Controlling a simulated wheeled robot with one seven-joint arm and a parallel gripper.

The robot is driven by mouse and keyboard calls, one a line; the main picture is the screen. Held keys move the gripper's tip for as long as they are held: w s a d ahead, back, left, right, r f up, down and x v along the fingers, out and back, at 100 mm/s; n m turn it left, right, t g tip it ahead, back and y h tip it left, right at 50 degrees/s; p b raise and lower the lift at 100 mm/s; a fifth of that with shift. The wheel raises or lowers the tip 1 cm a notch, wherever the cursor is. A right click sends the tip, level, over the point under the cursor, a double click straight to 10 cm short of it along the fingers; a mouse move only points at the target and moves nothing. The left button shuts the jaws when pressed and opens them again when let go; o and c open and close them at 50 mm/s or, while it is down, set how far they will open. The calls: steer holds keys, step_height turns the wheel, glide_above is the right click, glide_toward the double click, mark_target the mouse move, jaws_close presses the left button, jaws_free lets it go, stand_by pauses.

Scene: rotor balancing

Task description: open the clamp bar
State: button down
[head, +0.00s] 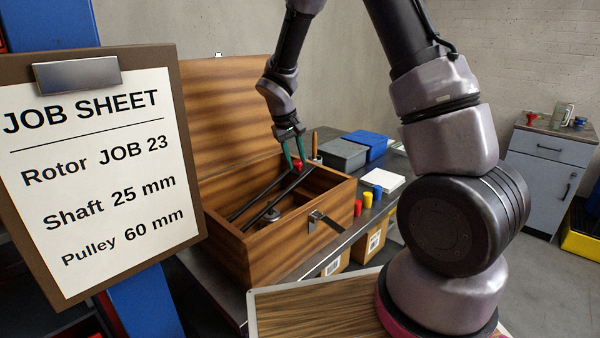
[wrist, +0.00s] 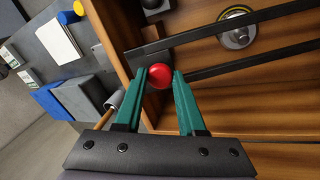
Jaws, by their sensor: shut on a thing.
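Inside the open wooden chest (head: 262,262), two dark parallel bars (head: 252,196) run lengthwise, also seen in the wrist view (wrist: 220,28). I cannot tell for certain which one is the clamp bar. A round red knob (head: 297,163) sits at the far end of the bars, and it shows in the wrist view (wrist: 160,75). My gripper (head: 297,160) points down with its green fingers shut on the red knob; the fingertips sit on either side of it in the wrist view (wrist: 161,76). How the knob joins the bar is partly hidden by the fingers.
The chest's lid (head: 225,120) stands open behind. A job sheet (head: 95,185) fills the left.

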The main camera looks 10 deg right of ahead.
steer(key=s+a+r+t+h, duration=0.3)
steer(key=s+a+r+h, duration=0.25)
steer(key=a+r, duration=0.4)
steer(key=s+a+r+t+h, duration=0.2)
steer(key=s+a+r, duration=0.4)
steer(key=s+a, duration=0.3)
steer(key=shift+s+a+r, duration=0.25)
steer(key=shift+a+r, duration=0.1)
steer(key=shift+a, duration=1.25)
steer(key=c, duration=0.8)
jaws_free()
steer(key=shift+o, duration=0.2)
steer(key=shift+w+a+f, duration=0.1)
steer(key=shift+w+r, duration=0.15)
steer(key=shift+r, duration=0.15)
